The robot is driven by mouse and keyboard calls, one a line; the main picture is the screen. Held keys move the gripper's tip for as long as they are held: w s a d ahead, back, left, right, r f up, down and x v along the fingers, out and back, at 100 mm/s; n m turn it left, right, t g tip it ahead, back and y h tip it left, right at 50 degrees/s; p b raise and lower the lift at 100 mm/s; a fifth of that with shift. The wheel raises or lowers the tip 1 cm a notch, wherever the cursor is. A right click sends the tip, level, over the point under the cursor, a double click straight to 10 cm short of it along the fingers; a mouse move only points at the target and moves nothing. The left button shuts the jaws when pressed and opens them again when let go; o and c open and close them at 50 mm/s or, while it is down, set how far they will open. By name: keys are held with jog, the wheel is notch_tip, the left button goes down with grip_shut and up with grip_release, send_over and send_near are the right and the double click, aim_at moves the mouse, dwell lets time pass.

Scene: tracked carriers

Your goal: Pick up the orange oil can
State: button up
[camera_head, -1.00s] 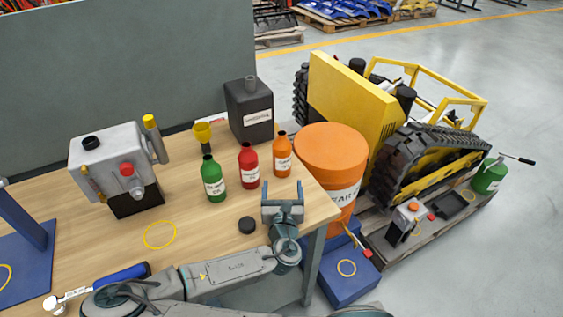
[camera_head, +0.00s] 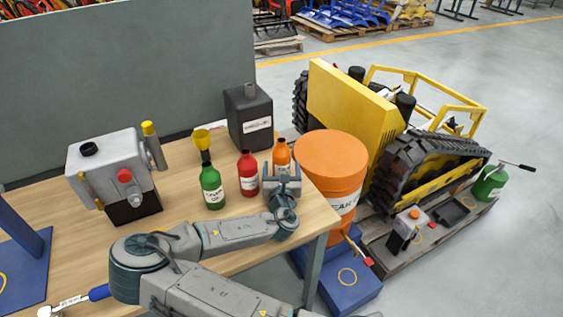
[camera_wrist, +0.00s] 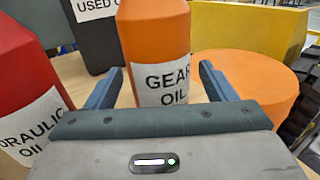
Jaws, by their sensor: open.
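The orange oil can (camera_head: 282,153) is a small bottle with a white label, standing upright on the wooden bench near its right end. In the wrist view the orange oil can (camera_wrist: 155,45) stands straight ahead, its label reading "GEAR OIL". My gripper (camera_head: 283,172) is open, and its two blue fingers are in front of the can in the head view. In the wrist view my gripper (camera_wrist: 160,85) has one finger on either side of the can's lower body. I cannot tell whether either finger touches it. The can's lower part is hidden behind my gripper in the head view.
A red hydraulic oil bottle (camera_head: 248,174) stands close on the left, with a green bottle (camera_head: 211,187) beyond it. A black used-oil canister (camera_head: 248,120) stands behind. A large orange drum (camera_head: 331,158) is just right of the bench. A grey pump unit (camera_head: 110,165) stands further left.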

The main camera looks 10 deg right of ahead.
jog(key=shift+w, duration=0.4)
jog(key=c, duration=1.2)
jog(key=shift+r, duration=0.1)
jog(key=shift+c, duration=0.2)
